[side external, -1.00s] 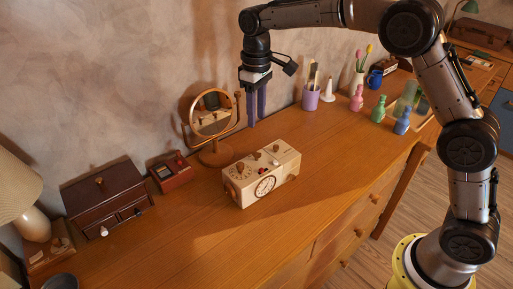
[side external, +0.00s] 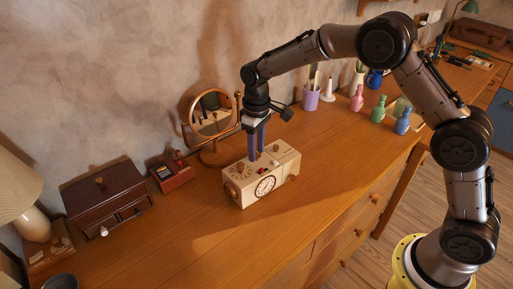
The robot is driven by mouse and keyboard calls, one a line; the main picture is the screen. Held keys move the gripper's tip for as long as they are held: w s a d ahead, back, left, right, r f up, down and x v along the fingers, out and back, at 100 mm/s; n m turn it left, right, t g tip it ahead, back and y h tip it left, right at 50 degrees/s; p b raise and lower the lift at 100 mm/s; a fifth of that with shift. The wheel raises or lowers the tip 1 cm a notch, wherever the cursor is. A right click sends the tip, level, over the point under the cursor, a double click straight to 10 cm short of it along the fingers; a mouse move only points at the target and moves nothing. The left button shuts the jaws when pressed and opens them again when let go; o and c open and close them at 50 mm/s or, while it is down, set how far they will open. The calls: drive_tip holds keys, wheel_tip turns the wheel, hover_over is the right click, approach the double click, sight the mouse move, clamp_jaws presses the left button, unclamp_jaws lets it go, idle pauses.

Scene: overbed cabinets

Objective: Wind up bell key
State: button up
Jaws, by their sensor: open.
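I cannot tell which of these is the bell key. My gripper (side external: 256,155) points down with its bluish fingers at the top of the clock, near its back edge. The fingers are open. They hide part of the clock's top, and I cannot tell whether they touch it or stand around a knob.
A small red-brown box (side external: 170,175) and a dark drawer chest (side external: 104,196) stand left. A purple cup (side external: 310,98) and colored bottles (side external: 357,98) stand at the back right. The dresser top (side external: 330,165) right of the clock is clear.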

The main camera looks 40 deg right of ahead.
clamp_jaws()
idle(0.4)
drive_tip(key=m, duration=0.4)
drive_tip(key=shift+m, duration=0.4)
drive_tip(key=m, duration=0.4)
drive_tip(key=shift+m, duration=0.3)
drive_tip(key=m, duration=0.9)
drive_tip(key=shift+r, duration=0.1)
